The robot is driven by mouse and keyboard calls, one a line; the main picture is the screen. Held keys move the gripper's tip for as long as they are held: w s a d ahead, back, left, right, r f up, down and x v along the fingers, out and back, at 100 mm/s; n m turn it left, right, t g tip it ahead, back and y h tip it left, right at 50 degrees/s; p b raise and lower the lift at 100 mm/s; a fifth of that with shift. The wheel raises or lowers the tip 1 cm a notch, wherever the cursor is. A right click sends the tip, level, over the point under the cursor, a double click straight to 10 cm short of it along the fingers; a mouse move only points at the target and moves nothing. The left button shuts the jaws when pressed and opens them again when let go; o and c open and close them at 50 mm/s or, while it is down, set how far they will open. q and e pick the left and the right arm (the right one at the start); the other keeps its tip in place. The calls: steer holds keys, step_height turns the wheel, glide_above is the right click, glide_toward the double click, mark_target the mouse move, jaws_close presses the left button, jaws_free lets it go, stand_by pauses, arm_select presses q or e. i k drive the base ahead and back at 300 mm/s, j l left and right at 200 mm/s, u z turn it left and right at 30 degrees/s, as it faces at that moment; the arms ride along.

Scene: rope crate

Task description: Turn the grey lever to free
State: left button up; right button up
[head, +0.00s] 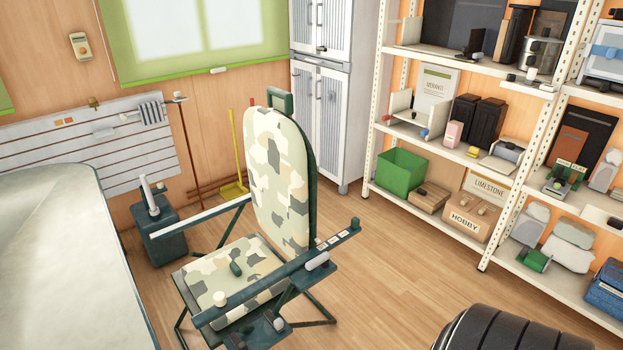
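A folding chair (281,190) with a camouflage-pattern back and seat stands left of the middle, on a dark green frame. A dark green bar (285,272) runs along its near right side, with small pale labels (333,240) towards the far end. A pale grey handle (318,262) sits on the side of this bar, under the labels. It may be the grey lever. A second small greyish piece (279,323) sits lower, near the front. The label text is too small to read. Neither of my grippers is in view, and nothing touches the chair.
A large pale rounded surface (60,250) fills the lower left. A black ribbed object (510,332) is at the lower right. Loaded white shelves (470,170) stand at right, a white cabinet (320,110) behind. A dark green box (160,235) stands left of the chair. Floor right of the chair is clear.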

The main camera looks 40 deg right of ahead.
mark_target(323, 259)
steer(key=z, duration=1.5)
steer(key=i+l, duration=0.1)
steer(key=l, duration=0.15)
steer(key=i+l+u, duration=0.1)
steer(key=l, duration=0.2)
